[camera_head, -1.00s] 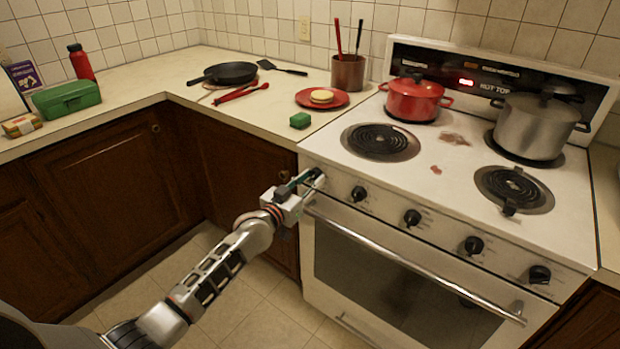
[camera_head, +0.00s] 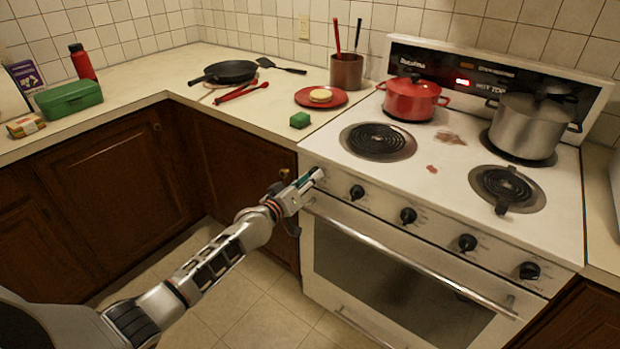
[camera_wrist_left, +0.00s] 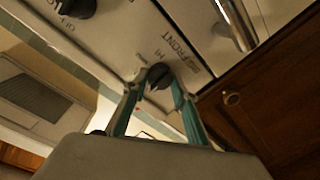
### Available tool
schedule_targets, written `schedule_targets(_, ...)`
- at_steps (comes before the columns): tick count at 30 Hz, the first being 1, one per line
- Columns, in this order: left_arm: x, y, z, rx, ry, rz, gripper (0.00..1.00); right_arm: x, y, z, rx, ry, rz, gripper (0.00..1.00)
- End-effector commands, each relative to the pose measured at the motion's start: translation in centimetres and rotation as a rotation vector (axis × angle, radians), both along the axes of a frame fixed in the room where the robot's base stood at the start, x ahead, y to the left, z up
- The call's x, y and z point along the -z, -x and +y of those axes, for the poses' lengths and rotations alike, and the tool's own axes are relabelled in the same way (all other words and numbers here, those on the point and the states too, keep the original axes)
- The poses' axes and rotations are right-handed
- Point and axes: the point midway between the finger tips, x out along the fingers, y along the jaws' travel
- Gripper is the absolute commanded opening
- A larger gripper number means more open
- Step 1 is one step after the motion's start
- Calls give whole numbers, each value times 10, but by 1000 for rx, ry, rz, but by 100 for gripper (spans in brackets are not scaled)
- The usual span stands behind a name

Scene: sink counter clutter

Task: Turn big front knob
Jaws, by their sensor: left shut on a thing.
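The black front knob (camera_wrist_left: 158,76) sits on the white stove panel beside the printed words "FRONT" and "HI". My left gripper (camera_wrist_left: 155,92) has its two teal-lined fingers on either side of this knob and is shut on it. In the head view my left gripper (camera_head: 312,179) is at the left end of the stove's front panel, and it hides the knob there. The other black knobs, such as the nearest one (camera_head: 357,192), stand in a row to the right. My right gripper is not in view.
The oven door handle (camera_head: 420,262) runs just below the knobs.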

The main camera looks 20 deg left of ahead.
Motion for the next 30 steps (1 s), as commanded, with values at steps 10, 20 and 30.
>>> schedule_targets(10, 1, 0, -1, 1, 9, 4, 6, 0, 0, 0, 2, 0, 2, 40)
schedule_targets(20, 1, 0, 0, 0, 7, 3, 44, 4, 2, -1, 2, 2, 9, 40)
schedule_targets(30, 1, 13, 3, 1, 8, 4, 44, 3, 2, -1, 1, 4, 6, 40)
